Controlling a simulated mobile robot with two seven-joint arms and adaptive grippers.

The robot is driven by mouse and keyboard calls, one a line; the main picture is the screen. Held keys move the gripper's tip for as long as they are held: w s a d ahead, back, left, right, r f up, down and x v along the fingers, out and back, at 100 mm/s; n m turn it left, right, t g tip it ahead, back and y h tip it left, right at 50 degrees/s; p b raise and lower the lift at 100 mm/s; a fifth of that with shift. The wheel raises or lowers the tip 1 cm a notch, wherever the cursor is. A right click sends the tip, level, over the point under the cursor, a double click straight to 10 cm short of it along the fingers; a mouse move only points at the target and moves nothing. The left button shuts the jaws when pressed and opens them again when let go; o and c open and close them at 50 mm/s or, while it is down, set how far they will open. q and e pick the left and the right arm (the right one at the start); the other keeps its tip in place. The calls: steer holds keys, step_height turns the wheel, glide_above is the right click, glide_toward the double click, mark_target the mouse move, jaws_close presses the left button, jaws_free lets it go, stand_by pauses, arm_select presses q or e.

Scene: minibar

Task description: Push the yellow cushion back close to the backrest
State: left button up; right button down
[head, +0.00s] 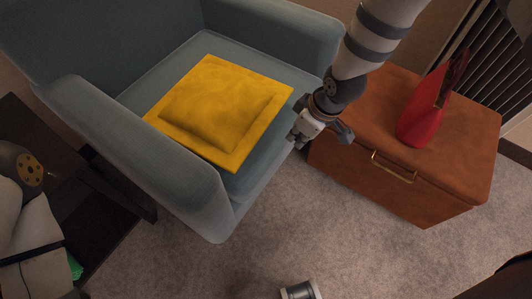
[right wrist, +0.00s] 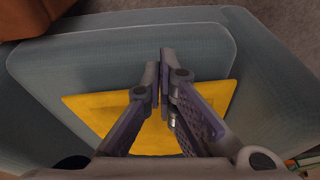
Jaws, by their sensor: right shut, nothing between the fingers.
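The yellow cushion (head: 218,110) lies flat on the seat of the blue-grey armchair (head: 275,72), with bare seat between it and the backrest (head: 105,35). Its front corner reaches the front edge of the seat. My right gripper (head: 318,128) is at the front right of the chair, just right of the cushion and apart from it in the head view. In the right wrist view its fingers (right wrist: 165,60) are shut and empty, with the cushion (right wrist: 100,108) seen behind them and partly hidden. My left gripper is not in view.
A brown leather cabinet (head: 440,165) with a brass handle stands right of the chair, with a red bottle-like object (head: 420,115) on top. The chair's armrests (head: 135,140) flank the seat. A dark table (head: 110,195) is at left. Carpet (head: 270,230) in front is mostly clear.

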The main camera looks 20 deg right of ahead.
steer(key=w+a+f+b, duration=0.1)
steer(key=w+f, duration=0.1)
steer(key=f, duration=0.1)
steer(key=w+a+f+b, duration=0.1)
steer(key=w+f, duration=0.1)
steer(key=f, duration=0.1)
steer(key=w+a+f, duration=0.1)
steer(key=w+f, duration=0.1)
steer(key=f, duration=0.1)
steer(key=shift+b, duration=0.4)
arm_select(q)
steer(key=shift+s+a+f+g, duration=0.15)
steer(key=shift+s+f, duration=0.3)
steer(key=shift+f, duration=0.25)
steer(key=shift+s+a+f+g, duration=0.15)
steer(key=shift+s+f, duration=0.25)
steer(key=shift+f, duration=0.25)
arm_select(e)
steer(key=shift+w+a, duration=0.4)
steer(key=shift+w, duration=0.1)
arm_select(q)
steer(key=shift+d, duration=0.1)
